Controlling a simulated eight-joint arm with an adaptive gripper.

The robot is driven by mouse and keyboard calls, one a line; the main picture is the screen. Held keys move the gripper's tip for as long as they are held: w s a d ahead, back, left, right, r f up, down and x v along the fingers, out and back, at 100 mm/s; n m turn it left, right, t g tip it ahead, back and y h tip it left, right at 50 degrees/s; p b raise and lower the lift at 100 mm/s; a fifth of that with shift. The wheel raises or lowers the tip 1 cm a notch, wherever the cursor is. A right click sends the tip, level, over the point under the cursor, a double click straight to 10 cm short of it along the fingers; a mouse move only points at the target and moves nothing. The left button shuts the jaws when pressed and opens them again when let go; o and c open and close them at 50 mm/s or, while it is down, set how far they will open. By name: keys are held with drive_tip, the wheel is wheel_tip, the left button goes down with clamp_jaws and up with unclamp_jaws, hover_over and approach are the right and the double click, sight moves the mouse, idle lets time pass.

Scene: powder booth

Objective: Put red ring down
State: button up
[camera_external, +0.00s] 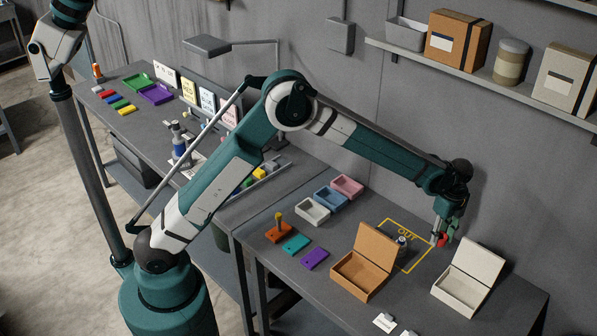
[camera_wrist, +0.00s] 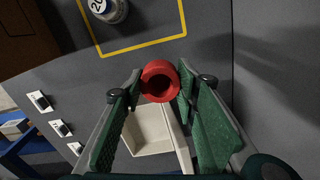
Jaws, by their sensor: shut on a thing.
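The red ring (camera_wrist: 159,81) is held between the fingertips of my gripper (camera_wrist: 160,98) in the wrist view. In the external view the red ring (camera_external: 442,240) shows at the end of my gripper (camera_external: 440,236), near the right side of the yellow OUT outline (camera_external: 404,246). My gripper is shut on the ring. The ring appears to be above the table; its exact height cannot be told. Its hole faces up toward the wrist camera.
A grey weight (camera_external: 401,244) stands inside the yellow outline. An open brown box (camera_external: 357,286) is left of it and an open white box (camera_external: 460,293) is in front of the gripper. Several small trays (camera_external: 313,210) sit further left. The wall is close behind.

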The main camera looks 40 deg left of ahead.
drive_tip(key=m+b, duration=0.2)
drive_tip(key=b, duration=0.1)
hover_over(408, 231)
drive_tip(key=shift+r, duration=0.15)
drive_tip(key=shift+a, duration=0.1)
drive_tip(key=shift+f, duration=3.15)
drive_tip(key=shift+n, duration=0.3)
drive_tip(key=shift+f, duration=1.85)
drive_tip(key=shift+f, duration=0.1)
drive_tip(key=o, duration=0.5)
drive_tip(key=shift+f, duration=0.1)
drive_tip(key=o, duration=0.4)
